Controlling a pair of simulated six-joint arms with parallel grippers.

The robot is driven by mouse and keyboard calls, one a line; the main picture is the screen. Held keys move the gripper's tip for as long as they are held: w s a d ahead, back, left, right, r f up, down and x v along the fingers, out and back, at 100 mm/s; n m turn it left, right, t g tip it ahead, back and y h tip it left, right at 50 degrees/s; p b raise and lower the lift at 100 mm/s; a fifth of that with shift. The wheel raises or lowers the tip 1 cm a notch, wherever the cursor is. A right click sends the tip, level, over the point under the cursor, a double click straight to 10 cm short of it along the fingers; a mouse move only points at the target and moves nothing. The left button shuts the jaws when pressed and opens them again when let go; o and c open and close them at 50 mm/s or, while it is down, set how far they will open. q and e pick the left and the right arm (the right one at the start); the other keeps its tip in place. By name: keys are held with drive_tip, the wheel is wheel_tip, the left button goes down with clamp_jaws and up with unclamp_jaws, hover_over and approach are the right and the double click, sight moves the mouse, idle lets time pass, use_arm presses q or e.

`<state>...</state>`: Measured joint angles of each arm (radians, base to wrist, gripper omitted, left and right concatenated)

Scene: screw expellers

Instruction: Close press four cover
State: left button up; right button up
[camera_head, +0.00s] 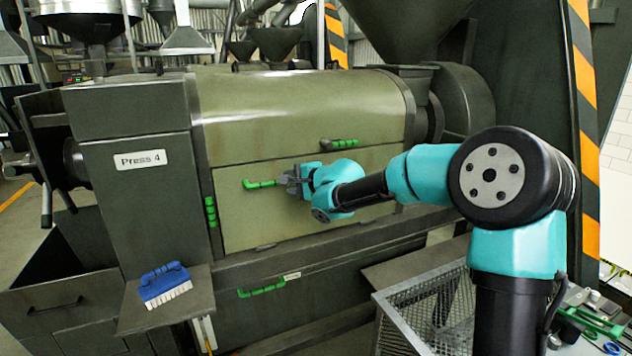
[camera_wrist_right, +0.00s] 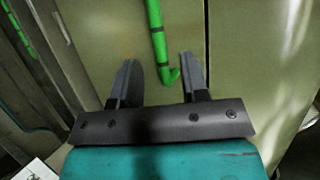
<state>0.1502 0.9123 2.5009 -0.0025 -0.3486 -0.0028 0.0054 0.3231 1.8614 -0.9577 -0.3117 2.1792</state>
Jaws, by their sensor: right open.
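Press 4 stands in the head view, marked by its white label (camera_head: 140,159). Its olive upper cover (camera_head: 300,100) is rounded and lies down over the top, with a green handle (camera_head: 343,143) near its lower edge. The flat olive front panel (camera_head: 310,210) below looks flush with the frame and carries another green handle (camera_head: 258,184). My right gripper (camera_head: 284,180) is at the right end of this handle. In the right wrist view my right gripper (camera_wrist_right: 159,62) is open, and the handle's hooked end (camera_wrist_right: 168,76) shows between its fingers. Contact cannot be told.
A blue brush (camera_head: 163,284) lies on a small shelf at the lower left. Another green handle (camera_head: 262,289) is low on the press. A mesh basket (camera_head: 430,310) stands below my right arm. A striped post (camera_head: 585,130) rises at the right.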

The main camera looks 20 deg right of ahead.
drive_tip(key=v, duration=0.9)
drive_tip(key=s+a+f+n+g, duration=0.2)
drive_tip(key=f, duration=1)
drive_tip(key=s+a+f+n+g+h, duration=0.1)
drive_tip(key=s+a+f+n+g, duration=0.1)
drive_tip(key=f, duration=1)
drive_tip(key=s+a+f+n+g, duration=0.1)
drive_tip(key=s+f+n+g, duration=0.1)
drive_tip(key=f, duration=0.9)
drive_tip(key=s+a+f+n+g, duration=0.2)
drive_tip(key=s+f+n+g, duration=0.1)
drive_tip(key=s+f, duration=0.7)
drive_tip(key=s+a+f+n+g+h, duration=0.1)
drive_tip(key=s+a+f+n+g, duration=0.1)
drive_tip(key=s+f, duration=0.8)
drive_tip(key=s+n+g, duration=0.1)
drive_tip(key=s+n, duration=0.1)
drive_tip(key=s, duration=0.1)
drive_tip(key=shift+a+f+g, duration=0.15)
drive_tip(key=shift+a+g, duration=0.15)
drive_tip(key=shift+a, duration=0.05)
